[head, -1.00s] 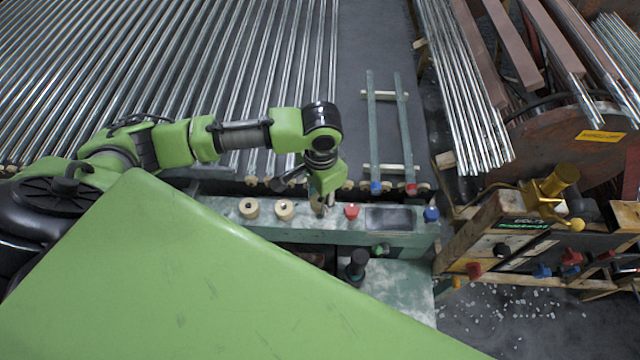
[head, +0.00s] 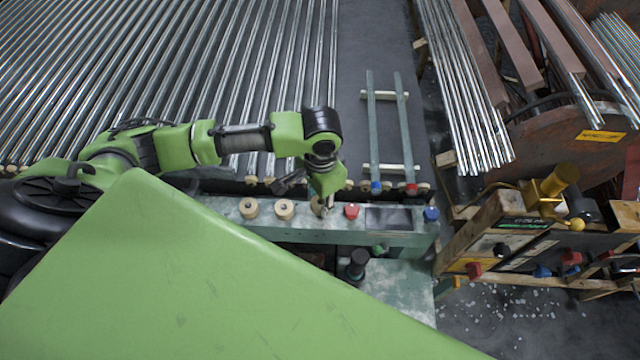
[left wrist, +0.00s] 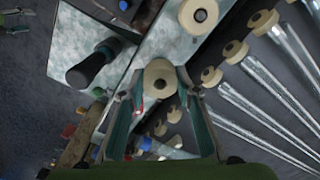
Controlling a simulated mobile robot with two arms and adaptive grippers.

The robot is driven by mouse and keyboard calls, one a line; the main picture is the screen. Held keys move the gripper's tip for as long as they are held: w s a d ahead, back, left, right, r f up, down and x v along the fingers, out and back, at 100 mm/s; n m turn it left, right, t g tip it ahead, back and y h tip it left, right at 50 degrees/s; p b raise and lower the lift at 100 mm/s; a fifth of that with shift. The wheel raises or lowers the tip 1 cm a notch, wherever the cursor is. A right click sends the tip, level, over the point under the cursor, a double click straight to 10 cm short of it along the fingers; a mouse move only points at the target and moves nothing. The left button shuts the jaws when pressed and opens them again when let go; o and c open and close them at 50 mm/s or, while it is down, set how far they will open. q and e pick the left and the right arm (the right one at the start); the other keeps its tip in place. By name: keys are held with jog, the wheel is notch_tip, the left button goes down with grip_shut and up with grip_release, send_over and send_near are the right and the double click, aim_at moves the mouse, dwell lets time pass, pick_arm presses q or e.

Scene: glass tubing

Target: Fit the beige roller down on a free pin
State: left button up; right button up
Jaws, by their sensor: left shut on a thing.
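My left gripper (head: 324,207) points down over the pale green bench rail (head: 290,232). It is shut on a beige roller (head: 317,206), which the arm partly hides in the head view. The left wrist view shows this roller (left wrist: 160,75) between the two fingertips, its round top with a dark centre facing the camera. I cannot tell whether a pin is inside it or whether it touches the rail. Two other beige rollers (head: 249,208) (head: 284,209) stand on the rail to its left. No free pin shows clearly.
A black handle (head: 357,262) rises in front. Long glass tubes (head: 200,80) lie behind, near a row of small rollers.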

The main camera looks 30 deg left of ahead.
aim_at(320, 208)
pick_arm(q)
jog(key=shift+f+b, duration=0.55)
jog(key=shift+f, duration=1.25)
jog(key=o, duration=1.1)
jog(key=shift+r, duration=0.1)
notch_tip(320, 208, up, 12)
jog(key=shift+s+d+f, duration=0.1)
